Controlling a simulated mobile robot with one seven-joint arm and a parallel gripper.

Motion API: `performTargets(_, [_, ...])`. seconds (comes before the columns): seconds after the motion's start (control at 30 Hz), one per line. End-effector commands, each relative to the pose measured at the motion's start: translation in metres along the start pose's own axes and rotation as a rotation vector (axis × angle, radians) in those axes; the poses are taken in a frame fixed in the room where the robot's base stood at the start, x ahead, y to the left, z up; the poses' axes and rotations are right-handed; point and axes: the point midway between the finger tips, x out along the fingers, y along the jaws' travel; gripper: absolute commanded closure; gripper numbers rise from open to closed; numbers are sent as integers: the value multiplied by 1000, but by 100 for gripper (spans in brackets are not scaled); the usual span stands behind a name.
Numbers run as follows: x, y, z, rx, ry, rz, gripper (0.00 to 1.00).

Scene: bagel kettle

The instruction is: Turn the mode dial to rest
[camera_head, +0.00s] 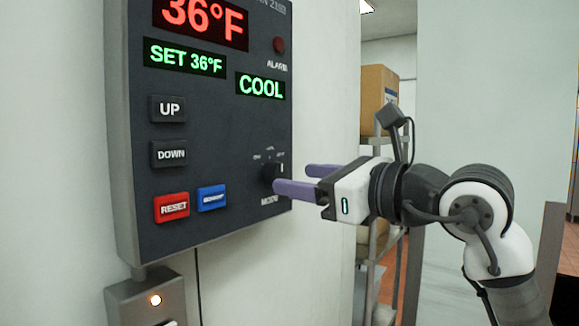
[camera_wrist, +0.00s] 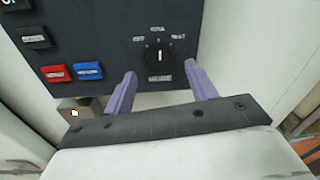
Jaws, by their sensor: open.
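The mode dial (camera_head: 270,173) is a dark round knob with a light pointer mark, on the lower right of the grey control panel (camera_head: 225,120). In the wrist view the dial (camera_wrist: 159,59) has its mark pointing roughly straight up, toward the middle of several small labels that are too blurred to read surely. My gripper (camera_head: 300,180) is open, with its two purple fingers reaching toward the panel. In the wrist view the fingertips of my gripper (camera_wrist: 162,72) lie to the left and right of the dial. I cannot tell whether they touch it.
The panel shows 36°F, "SET 36°F" and "COOL". UP (camera_head: 168,109), DOWN (camera_head: 168,153), a red RESET (camera_head: 171,207) and a blue button (camera_head: 211,198) sit left of the dial. A small box with a lit lamp (camera_head: 155,300) is below. Shelving with a cardboard box (camera_head: 378,90) stands behind.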

Motion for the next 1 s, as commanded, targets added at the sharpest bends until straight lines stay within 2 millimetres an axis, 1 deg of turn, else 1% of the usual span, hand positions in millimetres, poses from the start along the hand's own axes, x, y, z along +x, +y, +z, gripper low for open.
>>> performTargets(0.03, [9,1,3,0,-1,4,44])
performTargets(0.1, [18,0,2,0,-1,2,44])
performTargets(0.2, [27,0,1,0,-1,2,44])
performTargets(0.33, [33,0,0,0,-2,1,44])
performTargets(0.57, [34,0,0,0,-2,1,44])
performTargets(0.6, [34,0,0,0,-2,1,45])
performTargets(0.93, [33,0,0,0,-1,1,88])
performTargets(1.0, [33,0,0,1,-1,0,88])
